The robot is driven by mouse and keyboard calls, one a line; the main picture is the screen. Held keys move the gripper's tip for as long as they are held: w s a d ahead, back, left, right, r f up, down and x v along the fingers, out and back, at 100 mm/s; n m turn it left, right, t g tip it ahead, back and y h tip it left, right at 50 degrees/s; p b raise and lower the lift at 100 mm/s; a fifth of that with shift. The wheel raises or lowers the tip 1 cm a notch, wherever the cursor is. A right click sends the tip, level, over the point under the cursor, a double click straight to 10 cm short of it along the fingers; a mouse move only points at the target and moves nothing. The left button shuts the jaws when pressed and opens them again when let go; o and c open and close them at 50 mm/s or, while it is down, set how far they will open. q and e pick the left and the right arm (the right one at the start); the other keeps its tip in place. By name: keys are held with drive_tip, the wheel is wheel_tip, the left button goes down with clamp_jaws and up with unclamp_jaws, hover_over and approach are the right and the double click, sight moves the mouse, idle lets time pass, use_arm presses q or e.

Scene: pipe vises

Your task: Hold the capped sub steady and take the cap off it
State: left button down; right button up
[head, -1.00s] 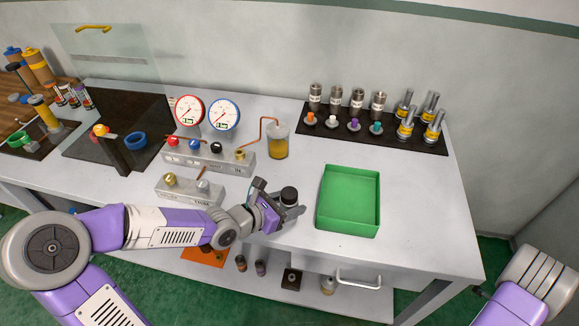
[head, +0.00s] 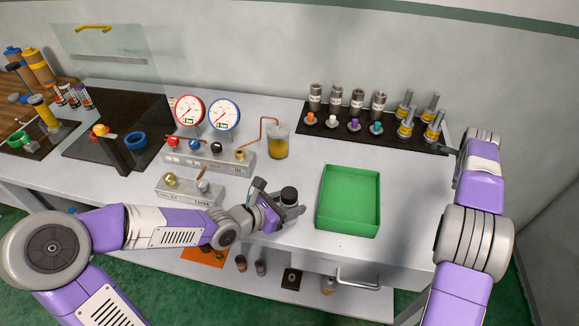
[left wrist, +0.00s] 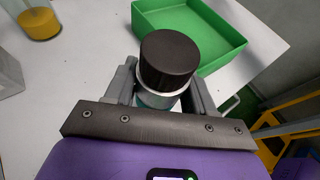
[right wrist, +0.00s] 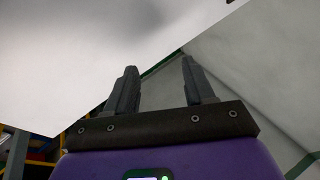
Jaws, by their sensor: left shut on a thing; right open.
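The capped sub shows in the left wrist view as a pale metal body (left wrist: 160,98) with a black cap (left wrist: 168,58) on top. My left gripper (left wrist: 162,90) is shut around the body, below the cap. In the head view the black cap (head: 289,195) sits upright at my left gripper (head: 285,208), over the front part of the bench. My right gripper (right wrist: 158,85) is open and empty in the right wrist view. In the head view its arm is raised over the bench's right end, far from the sub, and its fingers are mostly hidden.
A green tray (head: 347,228) lies just right of the sub. A black mat (head: 318,125) at the back right holds several fittings and coloured plugs. Two gauges (head: 223,114), a manifold block (head: 225,160) and a jar (head: 278,145) stand behind. The bench right of the tray is clear.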

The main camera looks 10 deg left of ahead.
drive_tip(key=a+r, duration=0.8)
drive_tip(key=a, duration=0.4)
wheel_tip(320, 180, up, 4)
drive_tip(key=m+g+y, duration=0.2)
drive_tip(key=g+y, duration=0.1)
drive_tip(key=g, duration=0.1)
hover_over(289, 192)
drive_tip(key=shift+w+d+r, duration=0.15)
drive_tip(key=shift+w, duration=0.05)
drive_tip(key=shift+s+g, duration=0.2)
drive_tip(key=shift+g, duration=0.1)
drive_tip(key=shift+f, duration=4)
